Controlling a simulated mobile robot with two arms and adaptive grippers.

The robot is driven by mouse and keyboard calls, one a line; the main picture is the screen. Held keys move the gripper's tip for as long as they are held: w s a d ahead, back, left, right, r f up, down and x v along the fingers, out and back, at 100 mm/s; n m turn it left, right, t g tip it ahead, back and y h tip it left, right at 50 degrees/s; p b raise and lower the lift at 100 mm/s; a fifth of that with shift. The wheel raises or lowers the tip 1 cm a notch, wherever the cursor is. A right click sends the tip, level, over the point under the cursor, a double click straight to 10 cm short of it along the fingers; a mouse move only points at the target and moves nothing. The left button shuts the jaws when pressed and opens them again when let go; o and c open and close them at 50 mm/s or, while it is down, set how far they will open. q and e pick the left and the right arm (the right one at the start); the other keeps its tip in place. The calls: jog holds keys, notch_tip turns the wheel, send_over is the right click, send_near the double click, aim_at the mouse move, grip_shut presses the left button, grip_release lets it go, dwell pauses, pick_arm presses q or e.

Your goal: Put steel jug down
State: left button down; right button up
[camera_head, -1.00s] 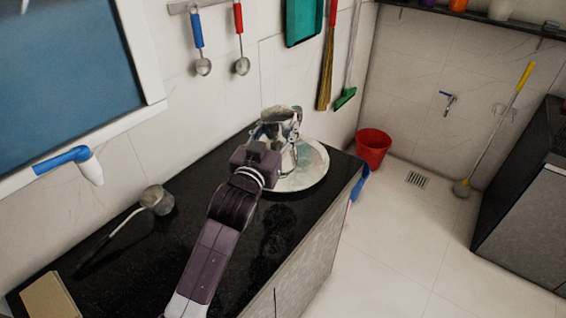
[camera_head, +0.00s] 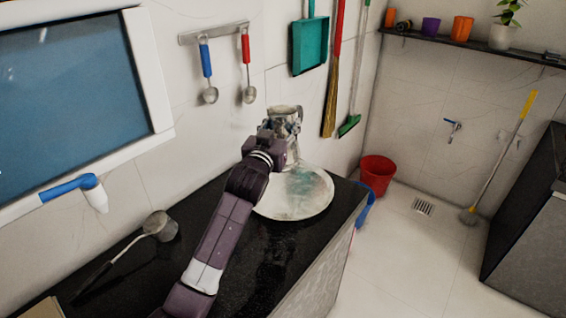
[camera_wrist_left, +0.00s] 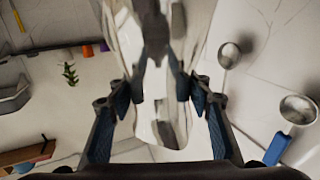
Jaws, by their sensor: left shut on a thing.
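The shiny steel jug (camera_head: 291,122) is near the wall at the back of the black counter, roughly upright, its lower end over the far part of a round pale plate (camera_head: 295,203). Whether its base touches the plate is hard to tell. My left gripper (camera_head: 274,134) is at the jug's near left side, its fingers mostly hidden in the head view. In the left wrist view, the jug (camera_wrist_left: 165,25) fills the space between the fingers of my left gripper (camera_wrist_left: 163,90), which is shut on it. My right gripper is not in view.
A long-handled metal ladle (camera_head: 162,227) lies on the counter (camera_head: 130,285) at the left. Ladles, a dustpan (camera_head: 309,47) and brooms hang behind. A red bucket (camera_head: 378,174) stands on the floor beyond the counter.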

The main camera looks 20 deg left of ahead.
pick_arm(q)
notch_tip(320, 180, down, 7)
notch_tip(320, 180, down, 4)
jog(key=shift+f, duration=0.1)
dwell(0.4)
jog(key=c, duration=1)
grip_release()
jog(key=shift+f, duration=0.15)
jog(key=s, duration=1.2)
jog(key=shift+d+b, duration=0.25)
jog(key=shift+b, duration=0.15)
